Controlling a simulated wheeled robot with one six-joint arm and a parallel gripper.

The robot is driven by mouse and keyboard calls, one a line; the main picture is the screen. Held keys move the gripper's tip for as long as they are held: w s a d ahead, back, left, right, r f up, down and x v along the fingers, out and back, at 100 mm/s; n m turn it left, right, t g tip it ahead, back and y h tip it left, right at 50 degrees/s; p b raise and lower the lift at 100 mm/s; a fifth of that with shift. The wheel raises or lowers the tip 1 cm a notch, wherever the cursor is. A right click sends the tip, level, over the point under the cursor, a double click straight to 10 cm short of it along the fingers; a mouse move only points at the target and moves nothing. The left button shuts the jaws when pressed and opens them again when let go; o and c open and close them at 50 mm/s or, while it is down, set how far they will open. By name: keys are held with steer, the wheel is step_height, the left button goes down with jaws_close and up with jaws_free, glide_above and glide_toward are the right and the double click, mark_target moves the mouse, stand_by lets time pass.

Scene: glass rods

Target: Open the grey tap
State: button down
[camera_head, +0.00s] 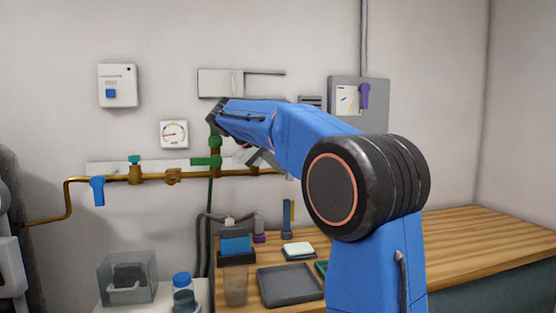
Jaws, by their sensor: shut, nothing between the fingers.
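A grey, slanting part (264,160) shows just below my blue arm, near the right end of the brass pipe (232,172). It looks like the grey tap's handle, but my arm covers its upper part and I cannot tell how far it is turned. My arm reaches up and left across the picture, in front of the wall. Its dark far joint is near the green tap. My gripper's fingers are hidden behind the arm, so I cannot see whether they touch the grey part.
A green tap (207,161) and a blue-handled tap (97,190) are on the same pipe, with a gauge (174,134) above. Below, a wooden worktop (470,239) holds a dark tray (287,284) and a beaker (235,287). The worktop's right side is clear.

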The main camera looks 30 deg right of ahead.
steer(key=shift+s+d+f+h, duration=0.1)
steer(key=shift+d+f+h, duration=0.2)
steer(key=shift+f+h, duration=0.2)
steer(key=shift+r, duration=0.1)
stand_by(0.6)
steer(key=r+v, duration=0.1)
steer(key=v, duration=1.7)
steer(key=shift+d, duration=0.3)
